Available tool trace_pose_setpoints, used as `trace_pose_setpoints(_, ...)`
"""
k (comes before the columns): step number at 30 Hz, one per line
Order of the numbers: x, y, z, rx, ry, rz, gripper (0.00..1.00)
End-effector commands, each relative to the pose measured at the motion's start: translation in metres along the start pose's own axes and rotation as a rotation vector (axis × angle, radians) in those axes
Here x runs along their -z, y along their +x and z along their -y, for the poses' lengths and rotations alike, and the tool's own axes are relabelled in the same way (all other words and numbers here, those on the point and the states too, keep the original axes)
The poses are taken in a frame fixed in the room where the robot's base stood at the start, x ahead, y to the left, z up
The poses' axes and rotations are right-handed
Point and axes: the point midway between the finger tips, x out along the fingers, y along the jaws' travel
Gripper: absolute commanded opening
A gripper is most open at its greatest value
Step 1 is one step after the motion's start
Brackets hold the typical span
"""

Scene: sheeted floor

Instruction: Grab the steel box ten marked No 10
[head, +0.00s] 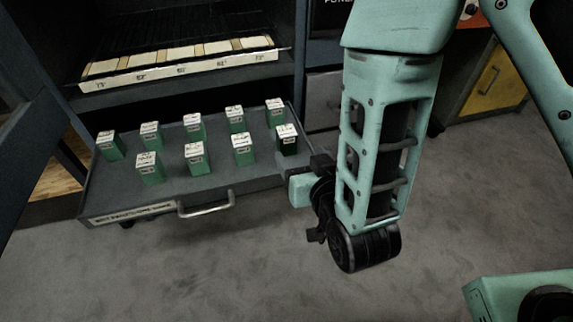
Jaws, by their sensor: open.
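Several small green boxes with white printed tops stand upright in two rows in an open grey drawer (230,183). Their numbers are too small to read, so I cannot tell which is No 10. The front row holds a left box (150,170), two middle ones (197,160) (243,151) and a darker right one (288,142). The back row runs from a left box (111,147) to a right one (275,113). My gripper (290,173) is open at the drawer's right edge, just in front of the darker box. Its fingers are small and partly hidden; I see nothing held.
The drawer has a label strip and a metal handle (206,208) on its front. Above it is a shelf with a row of pale labelled blocks (180,60). A yellow cabinet door (494,82) stands at the right. The grey floor (180,275) in front is clear.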

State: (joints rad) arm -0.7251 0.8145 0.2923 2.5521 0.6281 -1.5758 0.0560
Motion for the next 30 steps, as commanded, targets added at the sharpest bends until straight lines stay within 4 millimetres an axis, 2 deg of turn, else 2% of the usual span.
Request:
trace_pose_setpoints(1, -0.034, 0.006, -0.006, -0.009, -0.019, -0.044, 0.67)
trace_pose_setpoints(6, -0.063, 0.006, -0.014, -0.028, -0.068, -0.192, 0.67)
trace_pose_setpoints(9, -0.070, 0.004, -0.017, -0.033, -0.089, -0.246, 0.67)
trace_pose_setpoints(13, -0.073, 0.003, -0.018, -0.034, -0.101, -0.281, 0.67)
trace_pose_setpoints(17, -0.072, 0.011, -0.018, -0.038, -0.099, -0.291, 0.67)
trace_pose_setpoints(23, -0.068, 0.027, -0.019, -0.035, -0.101, -0.291, 0.67)
trace_pose_setpoints(30, -0.056, 0.057, -0.020, -0.038, -0.100, -0.291, 0.67)
